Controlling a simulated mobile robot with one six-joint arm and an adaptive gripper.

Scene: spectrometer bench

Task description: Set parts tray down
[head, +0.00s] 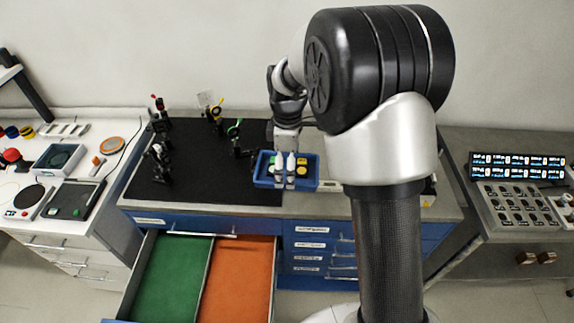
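The blue parts tray (263,181) is at the right edge of the black mat on the middle bench. It holds a few small pieces, among them a yellow one (302,168) at the right. My gripper (285,182) points down over the middle of the tray, with its fingertips at the tray's near side. My fingers cover part of the tray and its contents. I cannot tell whether they are closed on the near wall, or whether the tray's underside touches the bench.
Optical mounts (159,160) stand on the black mat (195,185), left of the tray. Below the bench top, a drawer with green (172,275) and orange (238,280) compartments is pulled open. A side bench with instruments (68,199) stands left, a control panel (512,205) right.

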